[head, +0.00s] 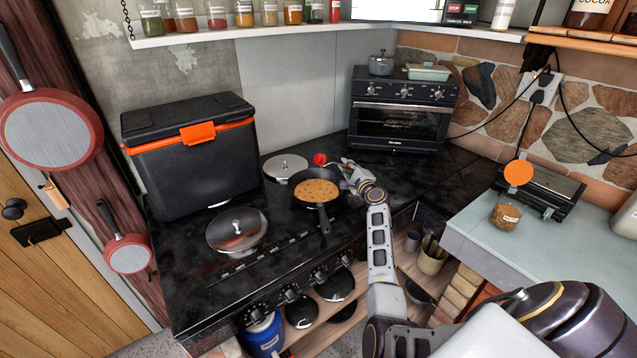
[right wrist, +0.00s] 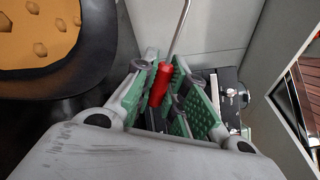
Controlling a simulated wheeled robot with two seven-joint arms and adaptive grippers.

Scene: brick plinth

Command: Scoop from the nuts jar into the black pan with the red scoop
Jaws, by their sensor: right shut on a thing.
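The black pan (head: 325,216) sits on the stove top, and a tan layer with darker lumps fills it. The wrist view shows part of its dark rim (right wrist: 107,52) at upper left. A glass jar of brown contents (head: 505,216), which looks like the nuts jar, stands on the right counter; its label is too small to read surely. My right gripper (head: 348,170) is just right of the pan, shut on the red grip of the scoop (right wrist: 161,84). The scoop's metal stem runs up out of the wrist view. A red part (head: 320,159) shows behind the pan. My left gripper is not in view.
A silver lid (head: 237,231) lies left of the pan. A black grill (head: 540,188) with an orange disc (head: 518,172) is behind the jar.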

